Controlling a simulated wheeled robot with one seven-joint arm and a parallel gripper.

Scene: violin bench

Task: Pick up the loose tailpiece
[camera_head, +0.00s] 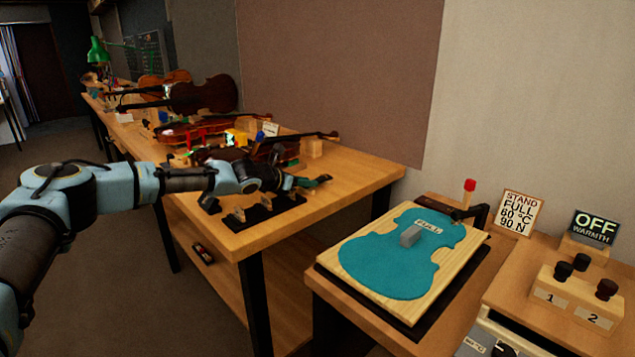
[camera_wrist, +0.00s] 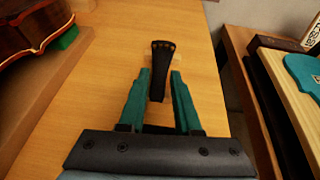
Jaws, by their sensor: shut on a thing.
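The loose tailpiece (camera_wrist: 162,62) is a slim dark piece, wide at its far end with small holes and narrower towards me. In the wrist view it lies between the two green fingers of my gripper (camera_wrist: 160,78), which are shut on it. Its near end reaches down between the fingers. In the head view my gripper (camera_head: 312,182) is over the right part of the wooden bench (camera_head: 345,178), and the tailpiece is too small there to make out clearly. I cannot tell whether it touches the bench top.
A violin (camera_wrist: 30,28) with a green block lies left of my gripper. A dark rack (camera_head: 255,213) stands at the bench's front edge. A stand with a teal violin-shaped plate (camera_head: 385,260) is to the right. The bench's right end is mostly clear.

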